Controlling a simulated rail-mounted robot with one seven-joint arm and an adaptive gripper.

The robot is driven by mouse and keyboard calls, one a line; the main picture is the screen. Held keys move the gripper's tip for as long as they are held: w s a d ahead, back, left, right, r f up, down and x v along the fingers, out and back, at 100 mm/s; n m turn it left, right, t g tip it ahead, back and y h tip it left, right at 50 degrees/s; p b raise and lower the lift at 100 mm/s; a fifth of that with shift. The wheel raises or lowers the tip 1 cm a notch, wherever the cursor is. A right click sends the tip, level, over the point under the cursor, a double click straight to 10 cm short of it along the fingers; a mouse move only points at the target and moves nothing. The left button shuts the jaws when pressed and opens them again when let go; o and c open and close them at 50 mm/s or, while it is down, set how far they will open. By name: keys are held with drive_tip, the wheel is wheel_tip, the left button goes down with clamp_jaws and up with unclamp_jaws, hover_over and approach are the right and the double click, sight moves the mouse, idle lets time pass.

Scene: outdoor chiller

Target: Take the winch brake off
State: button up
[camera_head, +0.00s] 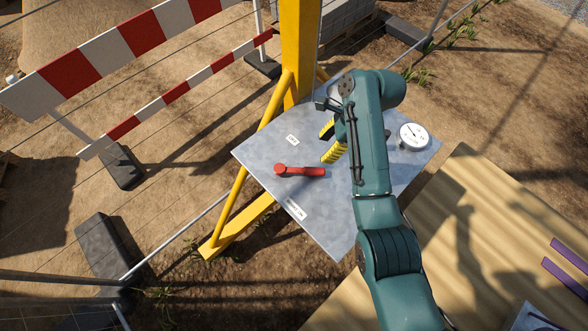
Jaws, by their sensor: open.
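A red lever (302,171), likely the winch brake, lies on a grey metal plate (331,213). Its round end is at the left and its arm points right, towards my arm. One small white label (292,140) sits above the lever and another (296,210) sits below it; I cannot read either surely. My gripper (328,142) shows beside my arm, above and to the right of the lever in the picture. My arm hides part of the plate.
A round white gauge (413,136) sits at the plate's right. A yellow post (299,50) with slanted braces stands behind and left of the plate. A red-and-white barrier (140,34) is at upper left. A wooden board (480,235) lies at lower right.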

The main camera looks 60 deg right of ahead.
sight(315, 170)
drive_tip(key=s+d, duration=0.2)
drive_tip(key=s, duration=0.1)
drive_tip(key=shift+m, duration=0.4)
drive_tip(key=x, duration=1.6)
drive_tip(key=shift+d+f, duration=0.3)
drive_tip(key=shift+f, duration=0.1)
drive_tip(key=shift+s, duration=0.1)
clamp_jaws()
